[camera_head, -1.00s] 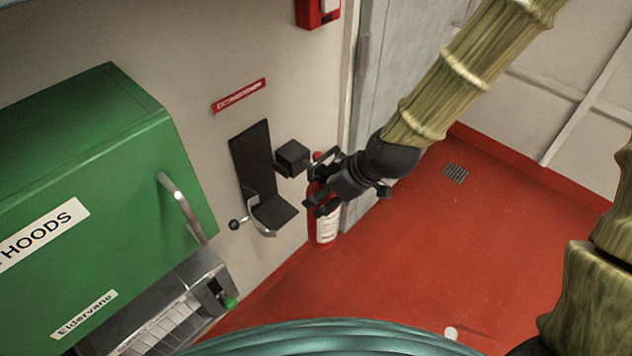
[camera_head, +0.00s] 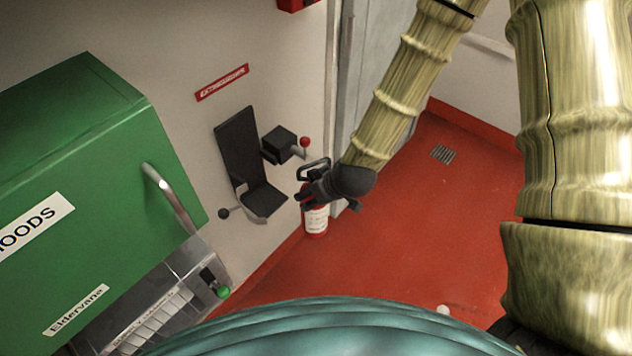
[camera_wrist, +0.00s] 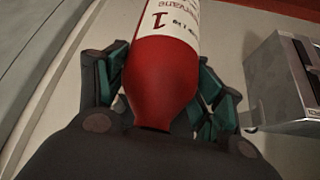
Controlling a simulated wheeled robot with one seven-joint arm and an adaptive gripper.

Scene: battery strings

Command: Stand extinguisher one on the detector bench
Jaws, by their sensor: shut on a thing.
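Extinguisher one (camera_head: 315,220) is a red cylinder with a white label, off the wall bracket and in front of the wall by the door frame. My gripper (camera_head: 308,192) is shut on its upper part. In the wrist view the extinguisher (camera_wrist: 162,85), its label marked 1, lies between the teal finger pads (camera_wrist: 165,95). The black wall bracket (camera_head: 238,150) is empty, to the left of my gripper. I cannot make out the detector bench in these views.
A green hoods cabinet (camera_head: 75,190) with a handle stands at the left, above a metal unit (camera_head: 165,300). A red sign (camera_head: 222,82) is above the bracket. The red floor (camera_head: 430,230) is open to the right, with a small drain grate (camera_head: 443,154).

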